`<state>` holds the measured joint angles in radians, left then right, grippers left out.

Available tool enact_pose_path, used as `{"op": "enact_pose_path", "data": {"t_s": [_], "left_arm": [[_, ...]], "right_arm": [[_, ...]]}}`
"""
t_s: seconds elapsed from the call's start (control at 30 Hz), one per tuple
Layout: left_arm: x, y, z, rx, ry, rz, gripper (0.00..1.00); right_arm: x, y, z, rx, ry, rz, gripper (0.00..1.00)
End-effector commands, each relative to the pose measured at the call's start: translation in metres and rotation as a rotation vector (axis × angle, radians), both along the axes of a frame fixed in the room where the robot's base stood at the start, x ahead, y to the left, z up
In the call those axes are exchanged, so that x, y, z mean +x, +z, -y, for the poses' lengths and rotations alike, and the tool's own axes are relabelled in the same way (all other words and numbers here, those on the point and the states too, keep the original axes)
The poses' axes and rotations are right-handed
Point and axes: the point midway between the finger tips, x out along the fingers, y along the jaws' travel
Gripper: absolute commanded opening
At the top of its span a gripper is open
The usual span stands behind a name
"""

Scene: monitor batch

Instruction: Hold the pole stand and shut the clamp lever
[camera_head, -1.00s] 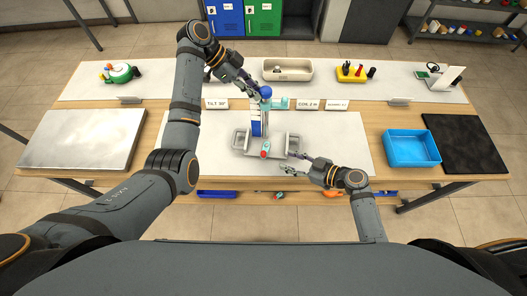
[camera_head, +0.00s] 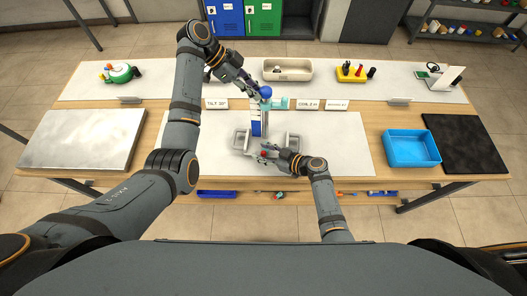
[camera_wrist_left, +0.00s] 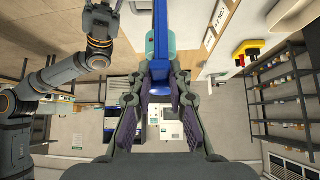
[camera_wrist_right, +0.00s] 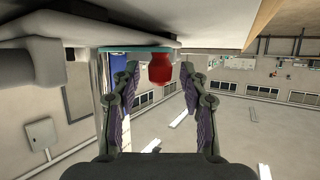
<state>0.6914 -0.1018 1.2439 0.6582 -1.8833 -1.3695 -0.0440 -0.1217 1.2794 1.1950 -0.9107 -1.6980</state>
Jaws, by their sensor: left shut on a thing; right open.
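The pole stand has a blue pole (camera_head: 256,124) with a blue ball (camera_head: 265,92) on top, and a pale base with side handles (camera_head: 292,141). My left gripper (camera_head: 258,90) is shut on the upper part of the stand; the blue pole also shows between its fingers in the left wrist view (camera_wrist_left: 157,30). A red lever end (camera_wrist_right: 160,69) shows in the right wrist view, ahead of and between the open fingers of my right gripper (camera_wrist_right: 160,82). In the head view my right gripper (camera_head: 267,152) covers the front of the base and much of the lever.
A blue tray (camera_head: 411,148) and a black mat (camera_head: 462,144) are at the right. A metal plate (camera_head: 80,140) lies at the left. The white mat is clear right of the stand.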

Motion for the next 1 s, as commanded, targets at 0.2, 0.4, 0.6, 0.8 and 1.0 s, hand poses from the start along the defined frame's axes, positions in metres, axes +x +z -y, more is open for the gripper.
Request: {"op": "enact_pose_path", "data": {"t_s": [0.2,0.4,0.6,0.8,1.0], "left_arm": [[0.0001,0.0003,0.0001,0.0,0.0,0.0,0.0],[0.0001,0.0003,0.0001,0.0,0.0,0.0,0.0],[0.0,0.0003,0.0002,0.0,0.0,0.0,0.0],[0.0,0.0002,0.0002,-0.001,0.0,0.0,0.0],[0.0,0.0004,0.0003,-0.001,-0.001,0.001,0.0]], "right_arm": [[-0.0002,0.0002,0.0003,0.0,0.0,-0.001,0.24],[-0.0002,0.0002,0.0004,0.0,0.0,-0.001,0.0],[-0.0004,-0.0001,-0.0041,0.004,-0.057,-0.002,0.0],[0.0013,-0.0003,-0.0051,0.001,-0.116,-0.001,0.0],[0.0014,-0.0003,-0.0049,0.001,-0.115,-0.001,0.24]]}}
